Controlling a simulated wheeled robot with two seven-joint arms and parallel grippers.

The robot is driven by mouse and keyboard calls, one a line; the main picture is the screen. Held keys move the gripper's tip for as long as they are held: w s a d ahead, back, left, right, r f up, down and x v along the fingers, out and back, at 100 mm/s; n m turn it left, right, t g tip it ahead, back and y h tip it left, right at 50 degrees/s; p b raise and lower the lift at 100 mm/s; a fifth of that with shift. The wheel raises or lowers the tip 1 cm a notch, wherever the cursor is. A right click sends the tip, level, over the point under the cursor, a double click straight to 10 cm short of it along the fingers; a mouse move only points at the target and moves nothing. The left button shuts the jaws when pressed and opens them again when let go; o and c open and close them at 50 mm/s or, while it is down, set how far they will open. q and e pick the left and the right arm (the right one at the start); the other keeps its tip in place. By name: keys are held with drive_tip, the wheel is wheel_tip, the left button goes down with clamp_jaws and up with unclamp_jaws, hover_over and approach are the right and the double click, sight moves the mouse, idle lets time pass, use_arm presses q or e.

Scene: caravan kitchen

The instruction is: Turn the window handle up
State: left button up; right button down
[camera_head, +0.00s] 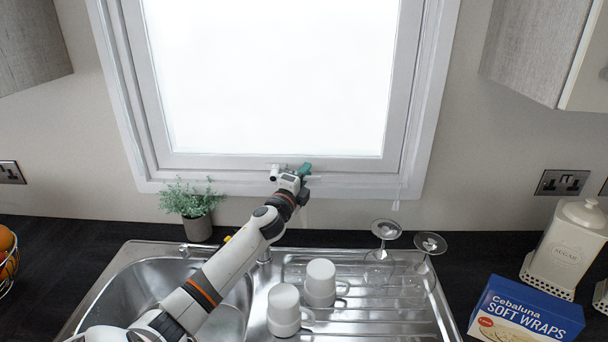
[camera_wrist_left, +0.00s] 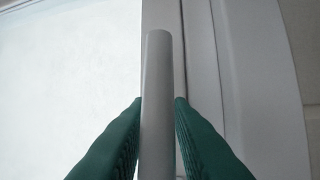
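The window handle (camera_wrist_left: 157,85) is a smooth light-grey bar with a rounded free end, upright in the left wrist view. It lies between the green fingers of my left gripper (camera_wrist_left: 159,105). The fingers are close along both sides of the bar and look shut on it; a thin dark line shows at the right finger. In the head view my left gripper (camera_head: 304,170) is at the bottom rail of the window frame (camera_head: 220,161) and hides most of the handle. My right gripper is not in view.
Below my left arm are a steel sink (camera_head: 130,285), two upturned white mugs (camera_head: 320,283) and wine glasses (camera_head: 386,229) on the drainer. A potted plant (camera_head: 198,229) stands left of the arm. A blue wraps box (camera_head: 525,315) and a sugar canister (camera_head: 565,250) are at right.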

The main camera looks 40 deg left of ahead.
use_arm(q)
clamp_jaws()
